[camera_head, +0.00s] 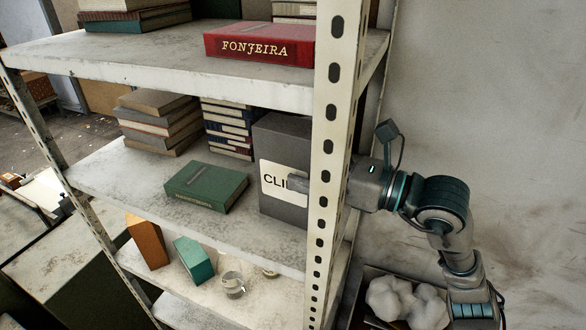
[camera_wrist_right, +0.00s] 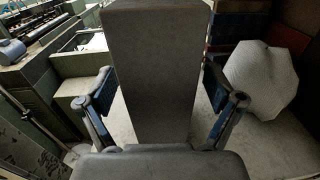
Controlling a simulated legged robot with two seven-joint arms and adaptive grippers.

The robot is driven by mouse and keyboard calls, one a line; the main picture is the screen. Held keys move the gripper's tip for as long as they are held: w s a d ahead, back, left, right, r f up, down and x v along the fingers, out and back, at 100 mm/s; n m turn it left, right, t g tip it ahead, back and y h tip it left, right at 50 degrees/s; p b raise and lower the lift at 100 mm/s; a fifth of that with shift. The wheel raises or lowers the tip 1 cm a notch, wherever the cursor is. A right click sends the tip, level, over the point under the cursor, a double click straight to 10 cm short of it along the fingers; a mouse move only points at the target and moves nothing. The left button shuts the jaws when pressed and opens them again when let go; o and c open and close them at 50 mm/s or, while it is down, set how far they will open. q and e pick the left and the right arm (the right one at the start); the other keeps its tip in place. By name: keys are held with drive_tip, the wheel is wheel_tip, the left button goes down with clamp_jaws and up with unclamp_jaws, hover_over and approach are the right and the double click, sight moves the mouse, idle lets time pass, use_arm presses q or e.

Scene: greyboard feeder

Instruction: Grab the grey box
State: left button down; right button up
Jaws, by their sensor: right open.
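The grey box (camera_head: 284,135) stands upright on the middle shelf, beside the shelf's front right post. Its white label begins with "CLI". My right gripper (camera_head: 302,185) reaches in from the right behind the post, with one finger in front of the label. The post hides part of the gripper, and the box hides the other finger. In the right wrist view the grey box (camera_wrist_right: 150,65) stands between the two spread fingers of my right gripper (camera_wrist_right: 160,85). The gripper is open around the box, and I cannot tell whether the fingers touch it. My left gripper is not in view.
The perforated shelf post (camera_head: 330,165) stands close to my right wrist. A green book (camera_head: 207,187) lies left of the box, with stacked books (camera_head: 228,125) behind. A red book (camera_head: 260,43) is on the shelf above. A pale faceted object (camera_wrist_right: 262,80) shows in the wrist view.

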sight(290, 160)
drive_tip(key=x, duration=0.3)
drive_tip(key=shift+w+p, duration=0.15)
drive_tip(key=shift+p, duration=0.2)
drive_tip(key=shift+a, duration=0.45)
drive_tip(key=c, duration=1.3)
drive_tip(key=shift+d, duration=0.3)
drive_tip(key=shift+c, duration=0.7)
